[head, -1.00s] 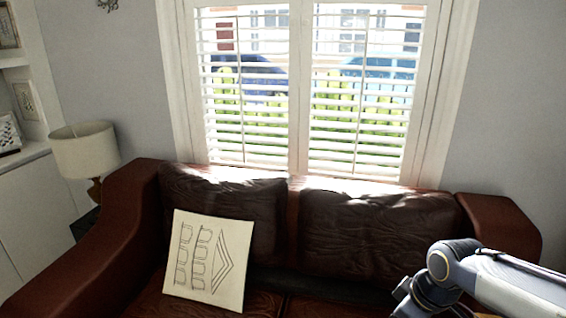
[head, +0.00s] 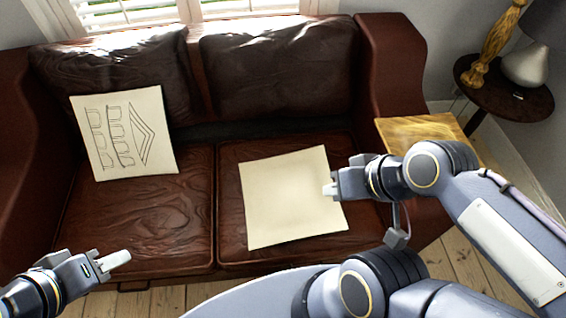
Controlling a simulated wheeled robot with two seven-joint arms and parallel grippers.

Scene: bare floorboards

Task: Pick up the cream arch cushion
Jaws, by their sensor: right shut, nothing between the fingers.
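A cream cushion with dark line drawings of arches (head: 125,133) leans upright against the left back cushion of the brown leather sofa. A second, plain cream cushion (head: 285,205) lies on the right seat. My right gripper (head: 333,190) is shut and empty, its fingertips overlapping the right edge of the plain cushion in the head view. I cannot tell whether they touch. My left gripper (head: 120,259) is at the lower left, in front of the left seat and apart from both cushions. Its finger gap cannot be made out.
The sofa's left seat (head: 140,225) is bare in front of the arch cushion. The right sofa arm (head: 390,75) rises beside a wooden table (head: 425,130). A round dark side table (head: 525,100) with a lamp stands at the upper right.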

